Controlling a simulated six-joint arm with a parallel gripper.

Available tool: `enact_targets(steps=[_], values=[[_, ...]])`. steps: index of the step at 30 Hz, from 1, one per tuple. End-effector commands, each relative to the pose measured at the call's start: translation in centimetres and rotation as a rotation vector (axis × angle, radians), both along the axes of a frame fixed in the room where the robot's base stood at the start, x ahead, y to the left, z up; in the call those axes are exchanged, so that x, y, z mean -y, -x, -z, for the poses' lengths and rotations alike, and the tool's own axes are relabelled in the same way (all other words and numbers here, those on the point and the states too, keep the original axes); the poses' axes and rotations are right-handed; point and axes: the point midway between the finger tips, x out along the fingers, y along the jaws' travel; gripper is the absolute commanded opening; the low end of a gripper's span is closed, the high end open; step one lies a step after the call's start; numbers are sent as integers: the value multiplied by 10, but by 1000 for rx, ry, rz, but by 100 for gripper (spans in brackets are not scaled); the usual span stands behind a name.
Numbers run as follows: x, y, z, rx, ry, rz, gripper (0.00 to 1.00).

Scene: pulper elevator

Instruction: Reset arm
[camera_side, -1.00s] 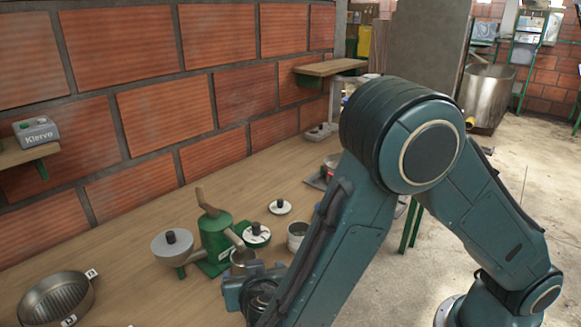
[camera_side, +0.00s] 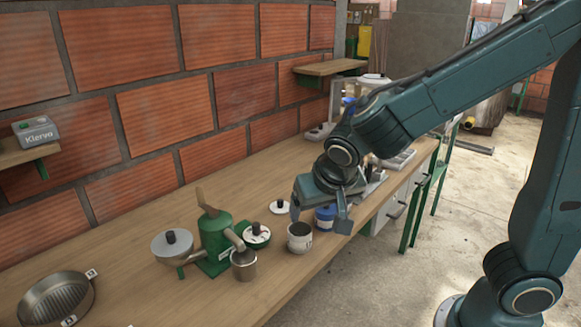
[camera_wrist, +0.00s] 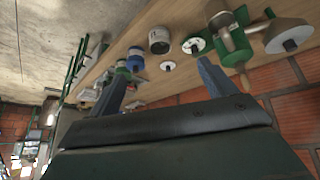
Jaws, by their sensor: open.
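My gripper (camera_side: 320,213) hangs over the wooden bench in the side view, its fingers spread and pointing down, with nothing seen between them. A blue container (camera_side: 325,217) stands behind and beneath it, partly hidden by the fingers. A grey open can (camera_side: 300,238) stands just left of the fingers. In the wrist view the two fingers of my gripper (camera_wrist: 160,88) are wide apart, and the blue container (camera_wrist: 136,56) and the can (camera_wrist: 159,40) show beyond them.
A green pulper (camera_side: 214,240) with a wooden handle stands on the bench (camera_side: 130,255), a metal cup (camera_side: 243,265) beside it. A round ribbed pan (camera_side: 57,298) is at front left. The brick wall (camera_side: 165,110) runs behind. The floor at right has free room.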

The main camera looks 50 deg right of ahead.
Motion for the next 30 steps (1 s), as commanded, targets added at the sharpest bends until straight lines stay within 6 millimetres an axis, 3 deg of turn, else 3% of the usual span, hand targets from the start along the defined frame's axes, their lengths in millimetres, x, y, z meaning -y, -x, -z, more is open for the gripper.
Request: enact_targets(steps=[15,30], values=[[38,75,-55,-42,-110,-239,83],[45,148,-81,-8,-76,-513,83]])
